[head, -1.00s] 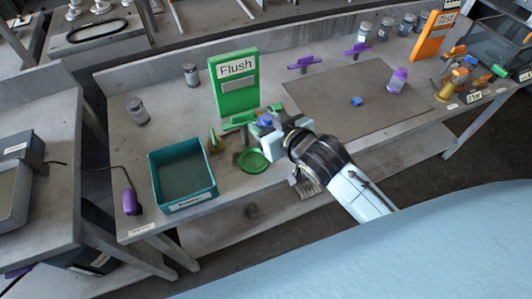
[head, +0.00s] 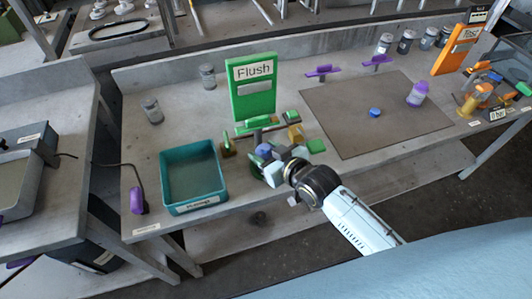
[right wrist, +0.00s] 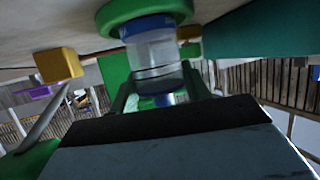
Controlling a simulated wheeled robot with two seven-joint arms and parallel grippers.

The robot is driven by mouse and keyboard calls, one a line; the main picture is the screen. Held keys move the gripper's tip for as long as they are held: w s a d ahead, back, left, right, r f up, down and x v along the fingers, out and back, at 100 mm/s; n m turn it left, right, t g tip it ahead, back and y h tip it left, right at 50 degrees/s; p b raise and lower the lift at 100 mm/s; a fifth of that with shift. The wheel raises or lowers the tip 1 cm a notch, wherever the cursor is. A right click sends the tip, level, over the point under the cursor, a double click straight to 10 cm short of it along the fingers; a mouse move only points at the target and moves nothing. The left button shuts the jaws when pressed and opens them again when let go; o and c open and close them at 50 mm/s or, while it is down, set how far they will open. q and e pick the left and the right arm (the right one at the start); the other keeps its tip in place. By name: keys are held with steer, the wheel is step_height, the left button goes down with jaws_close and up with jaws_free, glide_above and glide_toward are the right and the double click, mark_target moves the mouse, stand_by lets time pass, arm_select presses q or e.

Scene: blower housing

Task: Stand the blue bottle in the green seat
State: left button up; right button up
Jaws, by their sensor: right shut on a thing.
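The blue bottle (right wrist: 156,55) has a clear body and blue ends. It is upright, as the right wrist view is upside down. My right gripper (right wrist: 160,95) is shut on it; in the head view the gripper (head: 268,158) comes in from the right and only the bottle's blue top (head: 264,150) shows clearly. The green seat (right wrist: 145,11) is a round ring at the bottle's blue base. The base overlaps the ring in the picture; I cannot tell whether it rests in it or hovers just above. In the head view the arm and bottle mostly hide the seat. My left gripper is out of view.
A green "Flush" sign (head: 252,88) stands behind the seat. A teal tray (head: 193,205) lies to its left. An ochre block (head: 295,133) is close by on the right.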

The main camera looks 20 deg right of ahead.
steer(key=o, duration=0.6)
steer(key=shift+f, duration=0.15)
steer(key=o, duration=0.5)
steer(key=shift+c, duration=0.2)
steer(key=shift+r, duration=0.25)
steer(key=p+v, duration=0.2)
steer(key=v, duration=1)
